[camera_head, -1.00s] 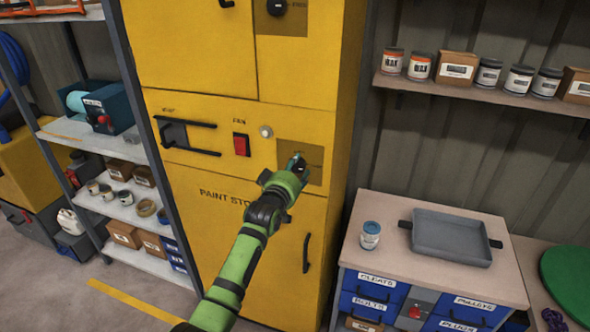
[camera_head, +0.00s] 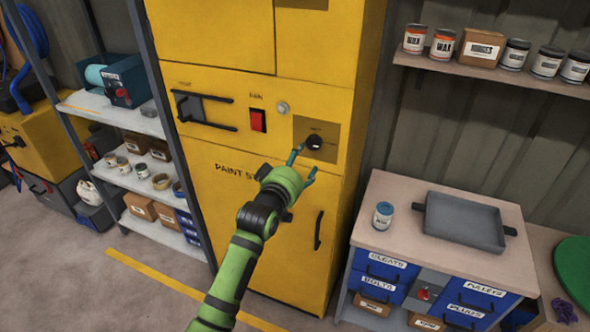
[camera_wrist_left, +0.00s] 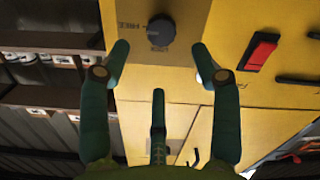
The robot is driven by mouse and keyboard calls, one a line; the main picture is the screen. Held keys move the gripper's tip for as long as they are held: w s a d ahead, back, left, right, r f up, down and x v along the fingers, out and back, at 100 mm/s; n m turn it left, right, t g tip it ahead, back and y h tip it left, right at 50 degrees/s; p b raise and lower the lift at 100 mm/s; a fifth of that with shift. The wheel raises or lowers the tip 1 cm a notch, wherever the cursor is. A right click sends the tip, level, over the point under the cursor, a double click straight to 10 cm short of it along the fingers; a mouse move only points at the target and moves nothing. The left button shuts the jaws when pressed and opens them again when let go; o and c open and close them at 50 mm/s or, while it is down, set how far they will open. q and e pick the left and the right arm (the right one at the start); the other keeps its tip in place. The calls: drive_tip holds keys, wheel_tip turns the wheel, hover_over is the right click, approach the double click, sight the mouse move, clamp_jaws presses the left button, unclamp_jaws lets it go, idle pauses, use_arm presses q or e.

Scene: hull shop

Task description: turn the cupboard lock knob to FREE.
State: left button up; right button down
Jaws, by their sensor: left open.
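The cupboard lock knob (camera_head: 315,142) is a round black knob on a brownish plate on the front of the yellow paint store cupboard (camera_head: 205,105). In the left wrist view the knob (camera_wrist_left: 161,30) sits beyond and between the fingertips, apart from them, with lettering around it that is too small to read surely. My left gripper (camera_head: 303,166) is open and empty, just below and left of the knob in the head view. It also shows open in the left wrist view (camera_wrist_left: 160,62). My right gripper is not in view.
A red switch (camera_head: 258,120), a small round pale button (camera_head: 282,108) and a black handle (camera_head: 205,112) are left of the knob. A dark door handle (camera_head: 319,230) is below. A workbench with a grey tray (camera_head: 463,220) and a jar (camera_head: 383,215) stands at right.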

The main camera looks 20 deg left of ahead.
use_arm(q)
drive_tip(key=s, duration=0.3)
drive_tip(key=shift+s+r, duration=0.1)
drive_tip(key=shift+r, duration=0.05)
idle(0.3)
drive_tip(key=s+f+m+g+b, duration=0.1)
drive_tip(key=s+f+g, duration=0.3)
drive_tip(key=f, duration=1)
drive_tip(key=s+d+f+m+g+b, duration=0.15)
drive_tip(key=s+f, duration=0.45)
drive_tip(key=f, duration=0.8)
drive_tip(key=s+f+m+g+b, duration=0.25)
drive_tip(key=s+f, duration=0.25)
drive_tip(key=f, duration=0.9)
drive_tip(key=s+f+m+g+b, duration=0.1)
drive_tip(key=s+f+g, duration=0.1)
drive_tip(key=s+f, duration=0.5)
drive_tip(key=s+a+f+m+g, duration=0.1)
drive_tip(key=s+f+g, duration=0.2)
drive_tip(key=s+f, duration=0.5)
drive_tip(key=s+a+f+m+g+b, duration=0.1)
drive_tip(key=s+f+g, duration=0.2)
drive_tip(key=s, duration=2)
wheel_tip(320, 180, down, 5)
drive_tip(key=shift+s+a+r+m+y+b, duration=0.2)
drive_tip(key=shift+a+m+y+b, duration=0.05)
drive_tip(key=shift+m+y+b, duration=0.05)
